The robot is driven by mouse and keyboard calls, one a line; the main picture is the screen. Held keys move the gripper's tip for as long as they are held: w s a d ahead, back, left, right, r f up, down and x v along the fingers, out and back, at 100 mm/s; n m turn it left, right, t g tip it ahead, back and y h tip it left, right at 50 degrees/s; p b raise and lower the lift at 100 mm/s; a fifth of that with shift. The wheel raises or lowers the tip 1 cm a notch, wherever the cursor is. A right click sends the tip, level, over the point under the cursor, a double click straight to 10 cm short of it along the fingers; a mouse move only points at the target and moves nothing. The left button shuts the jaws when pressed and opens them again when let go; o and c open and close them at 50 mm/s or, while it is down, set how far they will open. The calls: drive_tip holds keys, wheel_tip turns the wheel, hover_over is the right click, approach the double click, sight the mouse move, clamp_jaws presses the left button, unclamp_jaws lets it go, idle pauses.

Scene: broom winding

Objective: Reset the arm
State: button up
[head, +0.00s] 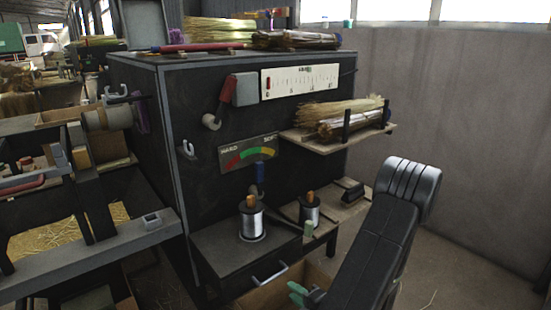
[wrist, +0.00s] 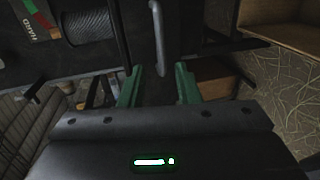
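My arm (head: 385,245) reaches in from the right of the head view, its dark links slanting down to the left. My gripper (head: 298,293) is low in front of the black cabinet, partly hidden by the arm. In the wrist view its two green fingers (wrist: 158,88) stand apart with a dark gap and nothing held between them. The grey drawer handle (head: 269,273) is just left of and above the gripper in the head view. The handle also shows beyond the fingertips in the wrist view (wrist: 159,40); I see no contact.
The black cabinet (head: 225,170) carries a HARD-to-SOFT gauge (head: 248,152) and a side shelf (head: 350,140) with straw bundles. An open wooden box (head: 275,292) is below. Floor at right (head: 470,270) looks clear.

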drive_tip(key=b+x, duration=0.2)
drive_tip(key=x, duration=0.9)
drive_tip(key=shift+w+a+f+b, duration=0.1)
drive_tip(key=shift+a+f+b, duration=0.05)
drive_tip(key=shift+b, duration=0.2)
drive_tip(key=f+p+v, duration=0.1)
drive_tip(key=p+v, duration=0.2)
drive_tip(key=v, duration=1.6)
drive_tip(key=w+d+n, duration=0.1)
drive_tip(key=n, duration=0.1)
drive_tip(key=w+d+n, duration=0.1)
drive_tip(key=n, duration=0.1)
drive_tip(key=w+d+r+n+b, duration=0.1)
drive_tip(key=n, duration=0.2)
drive_tip(key=shift+d+t, duration=0.1)
drive_tip(key=shift+t, duration=0.3)
